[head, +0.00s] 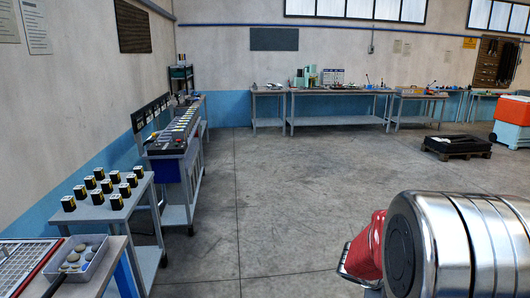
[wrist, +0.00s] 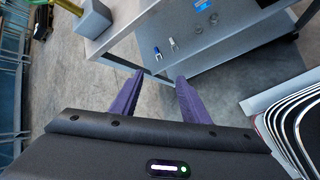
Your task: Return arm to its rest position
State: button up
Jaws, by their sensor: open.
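My gripper (wrist: 160,77) shows in the wrist view with its two purple fingers apart and nothing between them. Concrete floor shows between and beyond the fingers. In the head view, silver and red parts of my arm fill the lower right; the gripper itself cannot be made out there.
In the wrist view, a grey bench (wrist: 118,32) with a lower shelf (wrist: 210,78) lies beyond the fingers. In the head view, a cart (head: 100,211) bearing several black blocks and a grey tray (head: 98,262) of round pieces stand at left. The middle floor (head: 270,190) is clear.

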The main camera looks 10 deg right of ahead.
jog(key=s+a+r+m+t+y, duration=0.1)
jog(key=s+a+r, duration=0.4)
jog(key=a, duration=0.6)
jog(key=s+a+r+m+t+y, duration=0.1)
jog(key=s+a+r+m+y, duration=0.3)
jog(key=a, duration=0.6)
jog(key=s+a+r+m+t+y, duration=0.2)
jog(key=s+a+r+m+y, duration=0.1)
jog(key=a, duration=0.8)
notch_tip(320, 180, up, 3)
jog(key=s+m, duration=0.1)
jog(key=s, duration=0.1)
jog(key=shift+s+a+m, duration=0.3)
jog(key=shift+s+a, duration=0.05)
